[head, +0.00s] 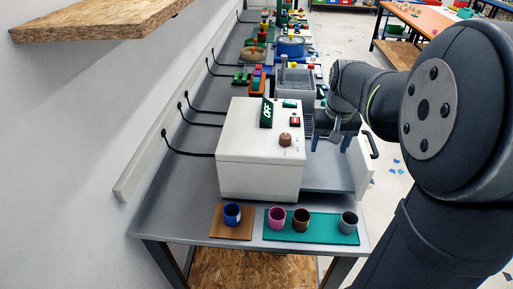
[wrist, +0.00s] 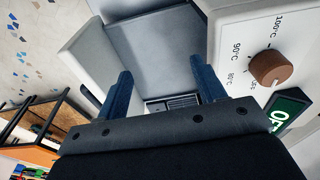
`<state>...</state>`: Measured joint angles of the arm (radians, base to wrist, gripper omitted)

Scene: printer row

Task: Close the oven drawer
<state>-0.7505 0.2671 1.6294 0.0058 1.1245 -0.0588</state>
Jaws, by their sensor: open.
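The oven (head: 255,160) is a white box on the grey bench. Its drawer (head: 325,178) is pulled out to the right and shows a flat grey bottom, which also fills the upper middle of the wrist view (wrist: 150,40). The drawer's white front panel (head: 358,168) stands apart from the oven body and carries a dark handle (head: 373,145). My gripper (head: 331,142) is open and empty over the drawer, between the oven body and the front panel. Its blue fingers (wrist: 161,72) point toward the drawer in the wrist view. I cannot tell whether they touch it.
The oven has a brown knob (head: 285,139) and a green OFF display (head: 266,112). Cups stand in front, on a brown board (head: 232,233) and a green board (head: 328,236). Another grey machine (head: 296,86) stands behind. A wooden shelf (head: 95,22) hangs at upper left.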

